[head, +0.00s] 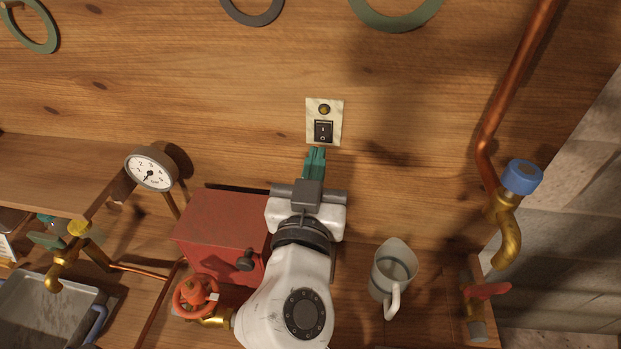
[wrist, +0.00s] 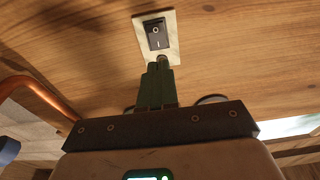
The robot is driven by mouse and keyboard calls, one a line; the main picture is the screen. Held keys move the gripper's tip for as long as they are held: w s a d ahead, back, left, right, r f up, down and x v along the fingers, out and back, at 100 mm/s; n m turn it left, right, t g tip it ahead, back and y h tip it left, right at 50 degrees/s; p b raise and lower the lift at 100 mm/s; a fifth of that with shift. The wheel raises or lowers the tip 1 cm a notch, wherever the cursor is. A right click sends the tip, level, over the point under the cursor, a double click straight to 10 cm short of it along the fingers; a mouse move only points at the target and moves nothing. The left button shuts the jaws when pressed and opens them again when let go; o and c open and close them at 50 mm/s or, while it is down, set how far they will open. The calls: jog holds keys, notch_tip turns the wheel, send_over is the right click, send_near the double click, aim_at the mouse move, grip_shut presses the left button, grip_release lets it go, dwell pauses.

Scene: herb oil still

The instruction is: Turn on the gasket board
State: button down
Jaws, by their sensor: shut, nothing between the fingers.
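The gasket board (head: 220,90) is an upright wooden panel with ring gaskets hung along its top. On it is a cream plate (head: 338,122) with a black rocker switch (head: 324,132) and a round amber-brown button or lamp (head: 324,109) showing no clear glow. The wrist view shows the switch (wrist: 156,34) upside down, its bar and circle marks readable. My gripper (head: 316,152) has green fingers, shut and empty, just below the plate in the head view. In the wrist view its fingertips (wrist: 160,68) partly overlap the round piece. Contact cannot be told.
A red box (head: 222,228) and a red valve wheel (head: 195,296) are left of my arm. A pressure gauge (head: 151,168) stands further left. A pitcher (head: 394,270) and copper pipe (head: 500,110) with a blue cap (head: 522,177) are right. The board around the plate is clear.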

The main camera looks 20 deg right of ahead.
aim_at(323, 126)
jog(key=p+x, duration=0.1)
jog(key=x, duration=0.3)
jog(key=shift+r, duration=0.15)
jog(key=shift+w+d+p, duration=0.35)
jog(key=shift+w+p, duration=0.05)
jog(key=shift+w, duration=0.1)
jog(key=shift+w+d+r+p, duration=0.1)
jog(key=shift+r+p, duration=0.05)
jog(key=shift+p, duration=0.15)
